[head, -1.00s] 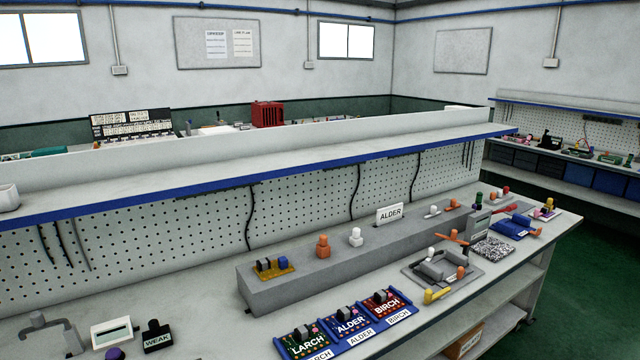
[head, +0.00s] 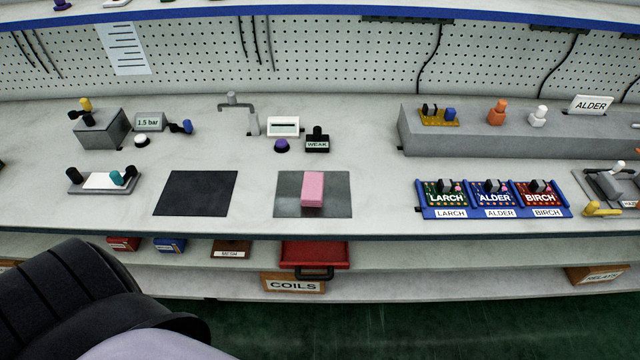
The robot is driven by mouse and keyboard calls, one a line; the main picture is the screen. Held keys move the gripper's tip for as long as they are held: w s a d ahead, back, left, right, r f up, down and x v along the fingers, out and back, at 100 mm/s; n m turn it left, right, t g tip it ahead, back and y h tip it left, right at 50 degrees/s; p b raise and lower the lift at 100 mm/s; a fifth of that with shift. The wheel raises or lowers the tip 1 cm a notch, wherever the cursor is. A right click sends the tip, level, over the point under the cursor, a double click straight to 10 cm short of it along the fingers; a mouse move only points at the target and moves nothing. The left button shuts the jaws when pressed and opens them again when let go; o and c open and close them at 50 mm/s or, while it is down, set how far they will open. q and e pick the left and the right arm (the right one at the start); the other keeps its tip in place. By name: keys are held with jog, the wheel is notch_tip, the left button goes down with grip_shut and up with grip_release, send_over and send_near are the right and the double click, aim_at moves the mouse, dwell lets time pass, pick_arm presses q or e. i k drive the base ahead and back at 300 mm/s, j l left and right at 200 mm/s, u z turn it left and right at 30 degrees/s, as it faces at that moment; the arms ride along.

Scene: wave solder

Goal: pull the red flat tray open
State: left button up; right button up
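The red flat tray (head: 315,252) sits on the shelf under the bench top, near the middle of the head view. It has a dark handle (head: 314,273) on its front face. Its back part is hidden under the bench edge. It stands just behind and above the COILS label. Neither gripper shows in the head view; only a dark, rounded part of my own arm fills the lower left corner.
On the bench above are a pink block (head: 313,188) on a grey plate, a dark mat (head: 196,193) and a blue rack (head: 493,212) with labelled boards.

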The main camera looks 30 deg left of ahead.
aim_at(297, 255)
jog(key=u, duration=1)
